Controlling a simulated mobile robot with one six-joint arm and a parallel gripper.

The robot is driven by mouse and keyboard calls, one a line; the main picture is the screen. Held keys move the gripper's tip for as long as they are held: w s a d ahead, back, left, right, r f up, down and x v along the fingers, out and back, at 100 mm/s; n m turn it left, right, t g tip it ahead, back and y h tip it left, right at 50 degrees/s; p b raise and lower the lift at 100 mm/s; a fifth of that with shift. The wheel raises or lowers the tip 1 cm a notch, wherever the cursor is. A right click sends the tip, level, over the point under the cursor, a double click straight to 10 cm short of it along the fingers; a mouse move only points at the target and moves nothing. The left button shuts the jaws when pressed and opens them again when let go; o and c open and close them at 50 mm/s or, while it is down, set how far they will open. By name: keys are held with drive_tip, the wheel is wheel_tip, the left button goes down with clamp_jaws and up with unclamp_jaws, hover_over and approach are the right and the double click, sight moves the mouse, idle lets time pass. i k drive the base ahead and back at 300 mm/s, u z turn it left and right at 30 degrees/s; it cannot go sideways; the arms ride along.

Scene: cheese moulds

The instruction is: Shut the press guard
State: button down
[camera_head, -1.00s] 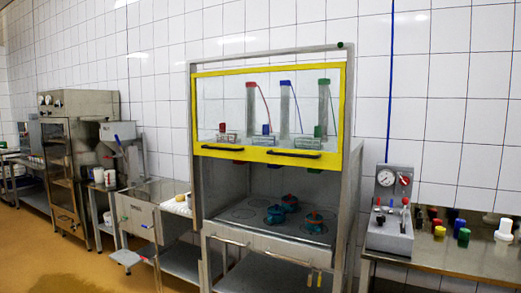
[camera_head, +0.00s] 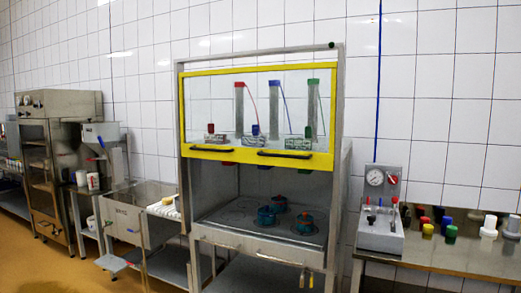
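The press guard (camera_head: 240,153) is a clear panel in a yellow frame with two dark handles on its lower bar. It is raised, covering the upper part of the press (camera_head: 185,215). The opening below it is clear, and the press bed shows inside. Behind the clear panel are three upright grey cylinders, with red, blue and green parts. My gripper is not in view.
A grey control box (camera_head: 381,225) with a gauge stands on a steel table (camera_head: 440,256) at the right, beside several coloured caps. A steel sink (camera_head: 128,222) and a tall oven-like cabinet (camera_head: 42,165) are at the left. The orange-brown floor (camera_head: 70,268) is open at the front left.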

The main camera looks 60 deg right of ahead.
sight(321, 161)
drive_tip(key=i, duration=0.85)
drive_tip(key=u, duration=0.05)
